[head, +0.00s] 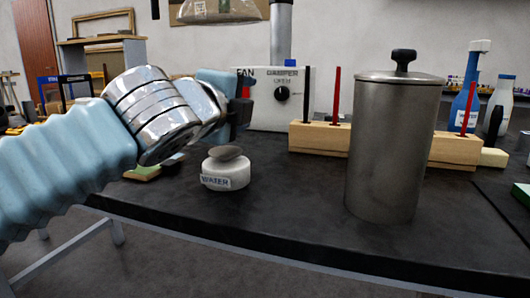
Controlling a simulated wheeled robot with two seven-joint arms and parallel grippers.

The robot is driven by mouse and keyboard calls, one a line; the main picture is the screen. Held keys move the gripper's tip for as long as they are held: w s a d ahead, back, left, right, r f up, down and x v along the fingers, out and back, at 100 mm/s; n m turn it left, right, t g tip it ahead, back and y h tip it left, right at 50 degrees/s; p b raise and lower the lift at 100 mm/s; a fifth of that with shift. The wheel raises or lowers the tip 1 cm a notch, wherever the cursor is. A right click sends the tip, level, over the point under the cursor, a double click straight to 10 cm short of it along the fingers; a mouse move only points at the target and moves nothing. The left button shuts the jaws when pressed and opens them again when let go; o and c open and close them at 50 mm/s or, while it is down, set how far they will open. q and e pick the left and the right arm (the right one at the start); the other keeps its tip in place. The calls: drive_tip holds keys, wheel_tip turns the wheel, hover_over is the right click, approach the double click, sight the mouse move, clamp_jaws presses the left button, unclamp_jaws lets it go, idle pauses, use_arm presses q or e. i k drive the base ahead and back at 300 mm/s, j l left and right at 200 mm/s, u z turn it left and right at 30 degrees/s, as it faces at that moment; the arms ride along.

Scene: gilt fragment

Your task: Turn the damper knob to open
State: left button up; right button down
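The black round damper knob (282,94) is on the front of a white control box (300,112) at the back of the dark bench. The box carries the words FAN, DAMPER and OPEN; OPEN is printed above the knob. The knob's pointer direction is too small to tell. My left gripper (243,106) is just left of the knob in the picture, in front of the box's FAN side. It appears apart from the knob. Its fingertips are dark and seen edge-on, so their opening is unclear. A red part (246,91) shows beside them. My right gripper is not in view.
A white WATER jar (222,181) with a grey stone-like top stands below my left gripper. A tall metal canister (393,150) stands at right. A wooden block (320,140) with upright rods lies behind it. Bottles (465,105) stand back right. The bench front middle is clear.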

sight(282, 94)
drive_tip(key=k+j, duration=0.2)
drive_tip(key=k, duration=0.2)
drive_tip(key=k+j, duration=0.2)
drive_tip(key=k, duration=0.2)
drive_tip(key=k+j, duration=0.15)
drive_tip(key=k, duration=0.2)
